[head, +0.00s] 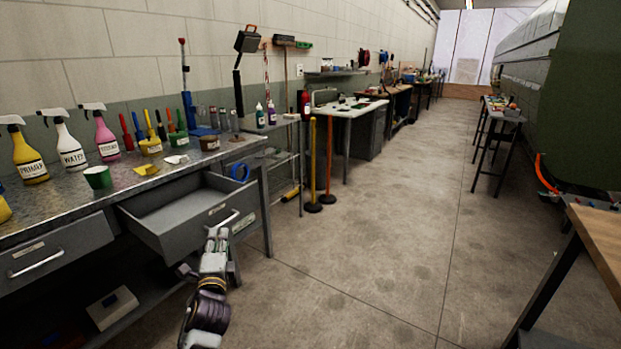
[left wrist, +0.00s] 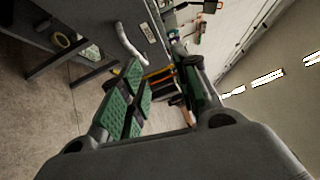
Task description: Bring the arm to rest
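My left arm comes up from the bottom of the head view, and its gripper (head: 217,238) is just in front of the pulled-out drawer (head: 175,223) of the workbench. The drawer's pale bar handle (head: 226,220) is close to the fingertips. In the left wrist view the gripper (left wrist: 163,82) has its green-padded fingers spread, with nothing held between them. The handle (left wrist: 131,45) shows beyond the tip of the left-hand finger. I cannot tell whether they touch. My right gripper is in neither view.
The metal workbench (head: 45,205) carries spray bottles, tools and cups along the left wall. A closed drawer (head: 55,255) is beside the open one. Yellow and orange posts (head: 312,165) stand past the bench. A wood-topped table (head: 603,235) is at right. The aisle floor (head: 390,240) is clear.

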